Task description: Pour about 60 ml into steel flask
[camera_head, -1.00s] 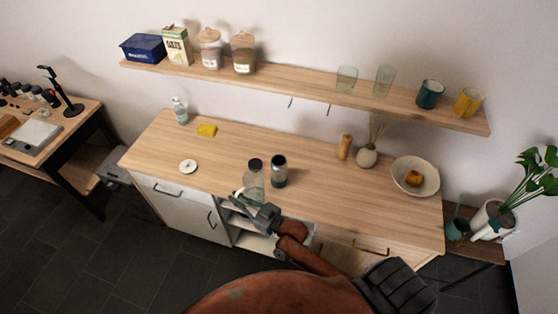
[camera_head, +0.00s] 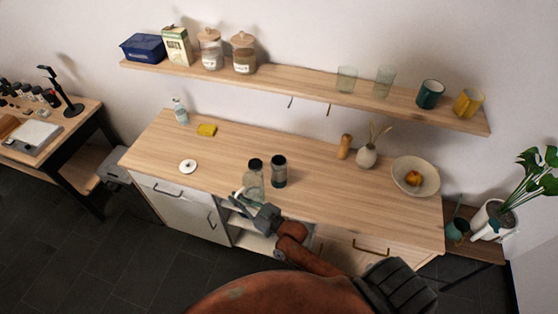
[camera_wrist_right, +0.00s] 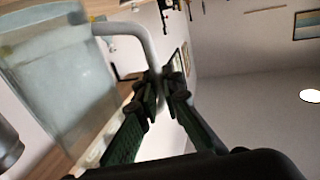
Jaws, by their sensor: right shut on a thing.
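A clear glass jug (camera_head: 253,188) is at the front edge of the counter; a dark round top shows at its far side, and I cannot tell whether it belongs to the jug. The jug holds pale, clear liquid in the right wrist view (camera_wrist_right: 60,80). My right gripper (camera_head: 242,203) is shut on the jug's pale curved handle (camera_wrist_right: 130,30). The steel flask (camera_head: 279,172), a grey cylinder with a dark top, stands upright just right of the jug. I cannot tell whether the jug is resting or lifted. My left gripper is out of view.
On the counter (camera_head: 220,150) are a white disc (camera_head: 188,166), yellow sponge (camera_head: 206,130), bottle (camera_head: 180,111), wooden mill (camera_head: 344,147), vase (camera_head: 367,156) and bowl (camera_head: 404,186). A loaded shelf (camera_head: 300,86) hangs above.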

